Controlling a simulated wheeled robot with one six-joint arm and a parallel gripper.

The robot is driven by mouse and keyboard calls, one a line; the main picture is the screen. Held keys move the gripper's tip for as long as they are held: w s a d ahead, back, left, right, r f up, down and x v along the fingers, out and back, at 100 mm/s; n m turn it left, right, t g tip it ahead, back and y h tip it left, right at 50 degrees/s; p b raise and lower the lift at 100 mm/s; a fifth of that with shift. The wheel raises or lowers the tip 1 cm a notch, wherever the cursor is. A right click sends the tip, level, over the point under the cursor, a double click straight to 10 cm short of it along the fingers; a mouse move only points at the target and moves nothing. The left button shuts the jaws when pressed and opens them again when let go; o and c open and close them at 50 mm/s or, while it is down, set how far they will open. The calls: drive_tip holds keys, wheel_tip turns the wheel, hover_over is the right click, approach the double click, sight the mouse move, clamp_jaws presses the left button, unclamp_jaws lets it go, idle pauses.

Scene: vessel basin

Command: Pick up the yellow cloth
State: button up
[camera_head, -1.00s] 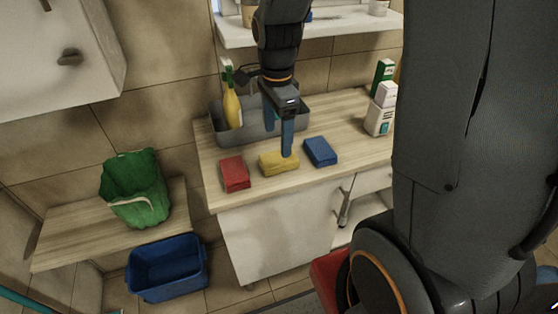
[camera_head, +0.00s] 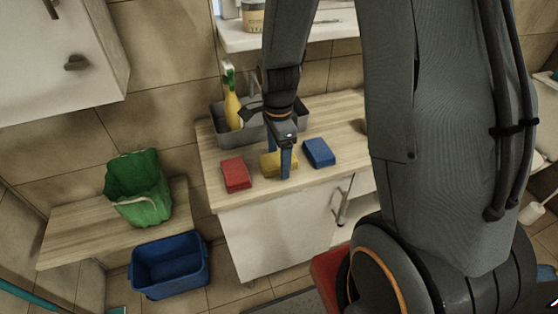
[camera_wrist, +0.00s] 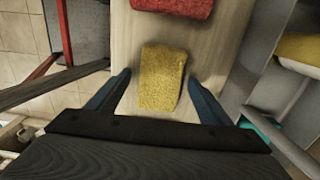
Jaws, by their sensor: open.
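The yellow cloth (camera_head: 268,163) is a folded block on the wooden counter, between a red cloth (camera_head: 235,174) and a blue cloth (camera_head: 319,152). My gripper (camera_head: 279,165) is low over the yellow cloth, and one blue finger hides part of it. In the wrist view the yellow cloth (camera_wrist: 161,78) lies between the two spread fingers of my gripper (camera_wrist: 160,82), with a gap on each side. The gripper is open and holds nothing. The red cloth (camera_wrist: 173,6) shows at the top edge of the wrist view.
A grey caddy (camera_head: 226,136) with a yellow spray bottle (camera_head: 232,108) stands behind the cloths on the counter (camera_head: 215,195). A green bag (camera_head: 140,190) sits on a lower shelf at left. A blue bin (camera_head: 168,268) is below it. A windowsill is above the counter.

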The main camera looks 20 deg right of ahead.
sight(279, 158)
drive_tip(key=c, duration=1.2)
wheel_tip(279, 158, up, 10)
drive_tip(key=b, duration=0.1)
drive_tip(key=shift+b, duration=0.4)
drive_tip(key=o, duration=0.6)
drive_tip(key=c, duration=0.4)
